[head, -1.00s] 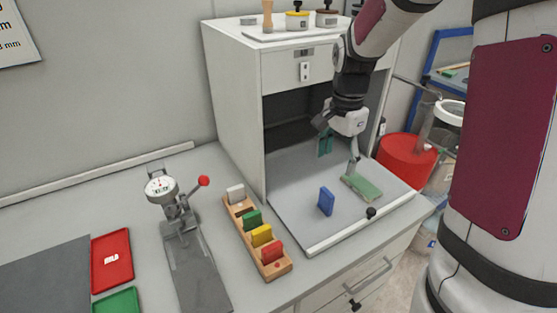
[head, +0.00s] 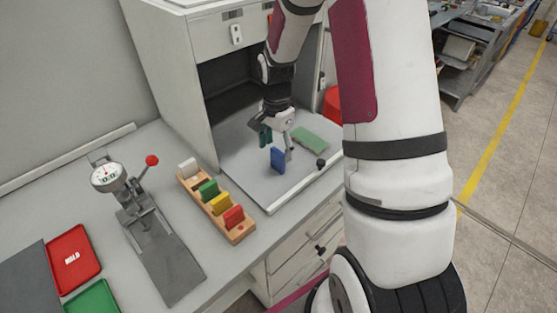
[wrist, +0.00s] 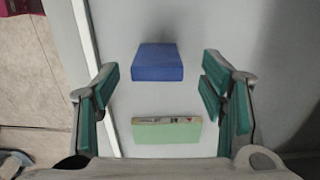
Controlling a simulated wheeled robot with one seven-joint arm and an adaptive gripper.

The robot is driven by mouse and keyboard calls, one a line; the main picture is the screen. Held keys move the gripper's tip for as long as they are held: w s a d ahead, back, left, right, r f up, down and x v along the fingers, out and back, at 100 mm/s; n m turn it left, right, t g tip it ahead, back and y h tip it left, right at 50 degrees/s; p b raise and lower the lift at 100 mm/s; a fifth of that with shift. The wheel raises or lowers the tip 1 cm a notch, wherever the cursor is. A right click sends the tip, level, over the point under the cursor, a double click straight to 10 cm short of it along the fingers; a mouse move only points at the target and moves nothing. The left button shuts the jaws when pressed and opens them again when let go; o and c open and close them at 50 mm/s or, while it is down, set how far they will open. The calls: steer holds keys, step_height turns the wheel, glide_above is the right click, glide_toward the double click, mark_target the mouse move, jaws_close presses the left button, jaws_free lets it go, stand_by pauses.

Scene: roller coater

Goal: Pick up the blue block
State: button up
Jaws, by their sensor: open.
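The blue block (head: 278,161) stands upright on the grey floor of the open cabinet. It also shows in the wrist view (wrist: 157,64), centred between the finger lines and just beyond the fingertips. My gripper (head: 277,145) is open and empty, close above and beside the block, its teal-padded fingers spread wide. In the wrist view the open fingers (wrist: 159,80) stand left and right with clear room on both sides of the block. I cannot tell exactly how high the fingertips are above it.
A black knob (head: 321,163) sits near the tray edge. Left are a wooden rack (head: 242,232) of coloured blocks and a gauge stand (head: 160,248).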

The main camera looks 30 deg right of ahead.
mark_target(278, 151)
steer(key=shift+s+f+p, duration=0.1)
steer(key=shift+f+p, duration=0.2)
steer(key=shift+f, duration=1.55)
steer(key=shift+c, duration=0.2)
steer(key=c, duration=1.2)
steer(key=shift+o, duration=0.2)
